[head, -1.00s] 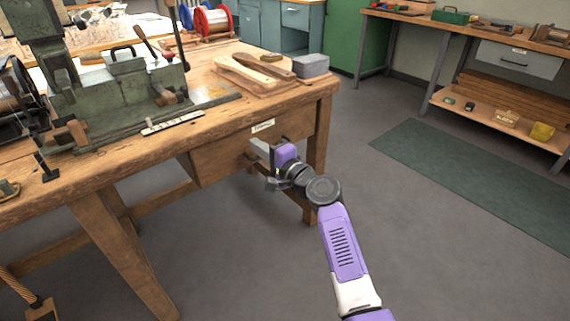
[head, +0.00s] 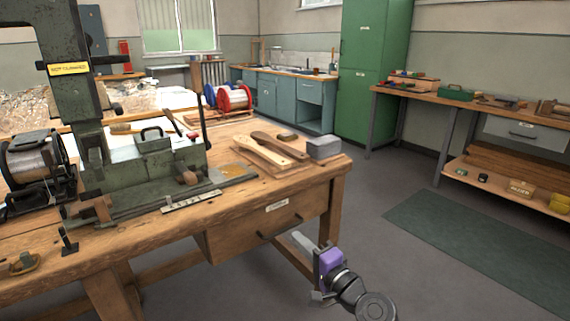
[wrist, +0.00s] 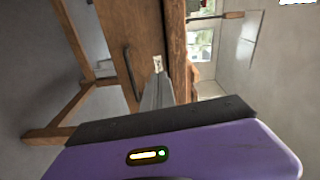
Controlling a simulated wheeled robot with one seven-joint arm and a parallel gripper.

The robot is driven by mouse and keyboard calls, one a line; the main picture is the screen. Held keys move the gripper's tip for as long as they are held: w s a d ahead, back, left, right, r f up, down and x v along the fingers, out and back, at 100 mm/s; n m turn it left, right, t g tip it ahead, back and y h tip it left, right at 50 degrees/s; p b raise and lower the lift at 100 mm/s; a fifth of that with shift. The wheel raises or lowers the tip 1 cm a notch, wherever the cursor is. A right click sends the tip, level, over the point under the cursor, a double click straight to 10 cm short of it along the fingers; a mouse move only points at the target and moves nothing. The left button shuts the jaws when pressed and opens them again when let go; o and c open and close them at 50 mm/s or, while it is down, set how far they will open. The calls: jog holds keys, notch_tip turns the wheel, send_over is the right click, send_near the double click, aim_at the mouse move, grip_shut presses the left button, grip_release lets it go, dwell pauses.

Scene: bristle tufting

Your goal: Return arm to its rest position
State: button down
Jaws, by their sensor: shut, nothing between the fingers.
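My gripper (head: 301,240) is at the lower middle of the head view, in front of the right end of the wooden workbench. It is shut and empty, with its fingers pointing toward the bench drawer (head: 238,225). The drawer appears closed and has a dark handle. In the wrist view the shut fingers (wrist: 157,90) stand in front of the drawer's face, near its label and beside its handle (wrist: 132,73). I cannot tell the exact gap between the fingertips and the drawer.
The workbench (head: 150,222) fills the left, carrying a green machine (head: 150,170), wooden pieces (head: 268,150) and a grey block (head: 324,147). A green mat (head: 470,245) lies on the floor at right, before a second bench (head: 440,95). The floor between is clear.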

jog(key=s+d+f+n+t+h, duration=0.2)
jog(key=s+d+f+h, duration=0.15)
jog(key=s+d, duration=0.4)
jog(key=s+d+f+n+t+h, duration=0.1)
jog(key=s+d+f+n+h, duration=0.25)
jog(key=s, duration=0.75)
jog(key=s+d+r+n+g+h, duration=0.1)
jog(key=s+d+n+g, duration=0.1)
jog(key=s, duration=1.6)
jog(key=s+d+r+n+g+h, duration=0.1)
jog(key=s+d+n+g+h, duration=0.15)
jog(key=s, duration=1.65)
notch_tip(320, 180, up, 24)
jog(key=p, duration=2.3)
jog(key=shift+w+t+y+p, duration=0.3)
jog(key=shift+t+y+p, duration=0.05)
jog(key=shift+t+y, duration=0.1)
